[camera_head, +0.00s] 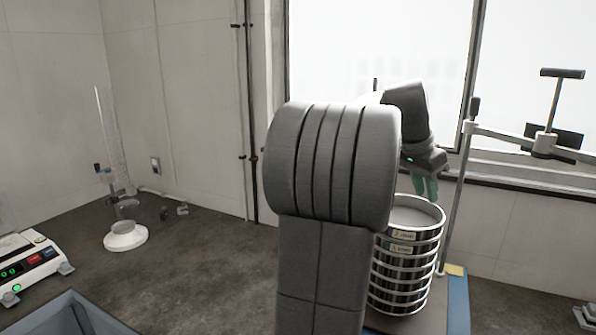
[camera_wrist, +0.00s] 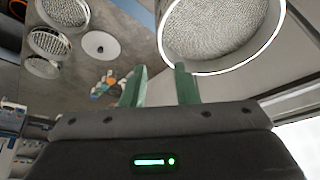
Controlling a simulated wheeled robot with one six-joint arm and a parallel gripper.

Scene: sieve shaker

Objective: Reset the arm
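My gripper (camera_head: 426,194) is at the end of my arm, which fills the middle of the head view. Its green fingers point down just above the top of a stack of metal sieves (camera_head: 402,262). In the wrist view the two fingers (camera_wrist: 160,74) stand apart with nothing between them. A round mesh sieve (camera_wrist: 215,28) lies beyond the fingertips in that view. My arm hides part of the left side of the stack.
A clamp rod (camera_head: 455,205) rises close to the stack's right. A scale (camera_head: 30,262), a cylinder on a white base (camera_head: 125,236) and a blue tray (camera_head: 72,306) are at left. Several round sieves (camera_wrist: 48,42) and a white disc (camera_wrist: 101,46) show in the wrist view.

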